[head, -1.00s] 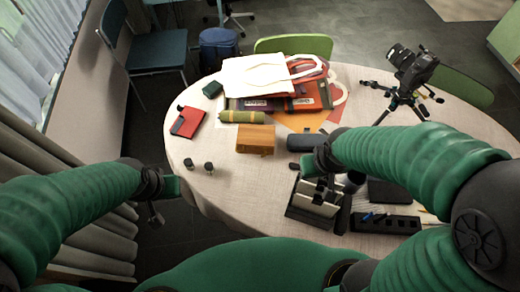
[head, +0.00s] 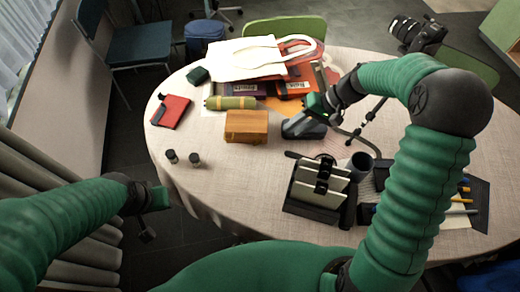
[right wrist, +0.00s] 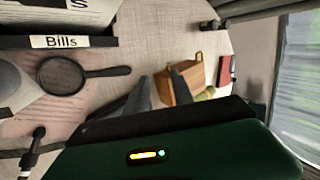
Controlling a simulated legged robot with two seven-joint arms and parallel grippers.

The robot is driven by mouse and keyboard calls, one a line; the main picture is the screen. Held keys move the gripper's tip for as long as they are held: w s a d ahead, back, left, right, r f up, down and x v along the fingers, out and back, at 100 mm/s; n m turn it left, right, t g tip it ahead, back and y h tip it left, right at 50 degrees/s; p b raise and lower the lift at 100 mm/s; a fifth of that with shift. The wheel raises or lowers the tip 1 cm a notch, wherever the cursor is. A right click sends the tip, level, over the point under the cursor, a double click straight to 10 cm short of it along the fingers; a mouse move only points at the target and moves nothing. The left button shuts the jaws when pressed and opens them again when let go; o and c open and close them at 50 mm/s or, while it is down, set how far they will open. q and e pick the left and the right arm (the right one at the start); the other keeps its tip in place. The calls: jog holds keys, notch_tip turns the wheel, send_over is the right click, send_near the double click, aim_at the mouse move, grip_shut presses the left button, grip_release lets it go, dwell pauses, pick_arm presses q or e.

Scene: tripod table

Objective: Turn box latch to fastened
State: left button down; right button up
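The small wooden box (head: 246,126) sits on the round table left of my right gripper (head: 293,126). The box also shows in the right wrist view (right wrist: 190,80), with a small brass-coloured piece (right wrist: 200,56) at its edge. I cannot tell the latch or its position clearly. In the right wrist view my right gripper's two dark fingers (right wrist: 162,80) are apart with nothing between them, pointing toward the box and short of it. My left gripper (head: 155,199) hangs off the table's left front edge, away from the box; its fingers are not clear.
A green roll (head: 232,103) and bags (head: 262,62) lie behind the box. A red notebook (head: 171,111) and two small dark cylinders (head: 183,158) are to the left. A file holder (head: 318,187) and magnifying glass (right wrist: 85,76) lie near the right arm. Table in front of the box is clear.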

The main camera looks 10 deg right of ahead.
aim_at(261, 142)
jog(key=shift+t+y, duration=0.4)
jog(key=shift+y, duration=0.3)
jog(key=x, duration=0.5)
jog(key=w+d+x, duration=0.1)
jog(key=x, duration=0.5)
jog(key=w+b+x, duration=0.1)
jog(key=x, duration=0.4)
jog(key=shift+w+f, duration=0.1)
jog(key=shift+f, duration=0.55)
jog(key=shift+a, duration=0.1)
grip_shut()
